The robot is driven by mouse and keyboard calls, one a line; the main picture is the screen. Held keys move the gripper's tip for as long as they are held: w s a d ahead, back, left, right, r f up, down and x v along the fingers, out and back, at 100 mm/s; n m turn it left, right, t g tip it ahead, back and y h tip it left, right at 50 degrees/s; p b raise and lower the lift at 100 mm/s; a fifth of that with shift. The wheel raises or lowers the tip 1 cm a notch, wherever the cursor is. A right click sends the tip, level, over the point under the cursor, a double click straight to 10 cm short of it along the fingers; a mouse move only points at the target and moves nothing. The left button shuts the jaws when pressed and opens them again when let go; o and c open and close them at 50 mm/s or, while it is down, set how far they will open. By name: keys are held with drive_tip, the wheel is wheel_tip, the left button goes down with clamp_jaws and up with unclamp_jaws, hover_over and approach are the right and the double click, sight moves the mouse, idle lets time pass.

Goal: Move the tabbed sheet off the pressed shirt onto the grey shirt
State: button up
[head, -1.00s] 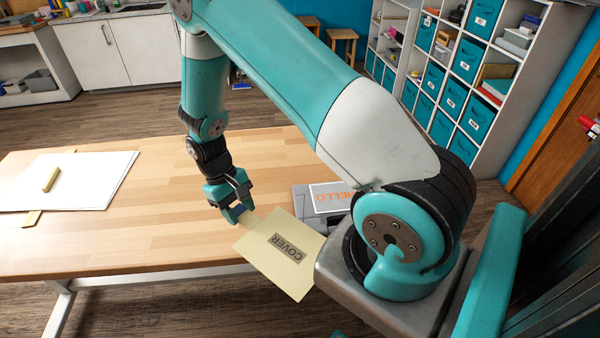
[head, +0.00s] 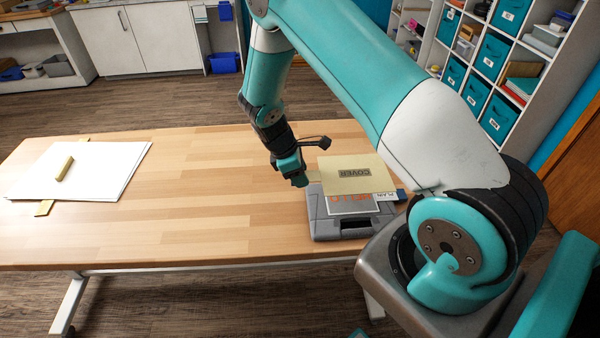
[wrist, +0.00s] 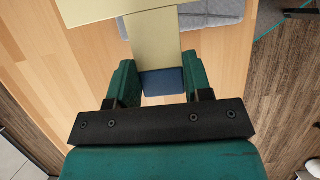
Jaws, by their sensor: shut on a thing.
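The pale yellow tabbed sheet (head: 350,178), marked COVER, is at the right of the table. My gripper (head: 302,181) is shut on its tab at the sheet's left side. In the wrist view the tab (wrist: 154,45) runs down between the fingers (wrist: 161,82). The sheet is over a flat grey piece (head: 340,227), partly covering a white panel with orange letters (head: 348,204) and a label reading PLAIN (head: 385,196). I cannot tell whether it touches them. No garment shape is clear, so I cannot tell which piece is the pressed shirt or the grey shirt.
White sheets (head: 105,180) lie at the table's left with a yellow bar (head: 65,168) on top. The middle of the wooden table (head: 210,195) is clear. A dark blue edge (head: 401,195) shows beside the label. Cube shelves (head: 470,95) stand behind, on the right.

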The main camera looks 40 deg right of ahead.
idle(0.3)
drive_tip(key=b, duration=0.6)
approach(307, 205)
drive_tip(key=shift+x, duration=2.5)
drive_tip(key=shift+w, duration=0.2)
drive_tip(key=o, duration=1.4)
drive_tip(key=shift+c, duration=0.2)
drive_tip(key=b+v, duration=0.2)
drive_tip(key=v, duration=1.5)
drive_tip(key=shift+r, duration=0.25)
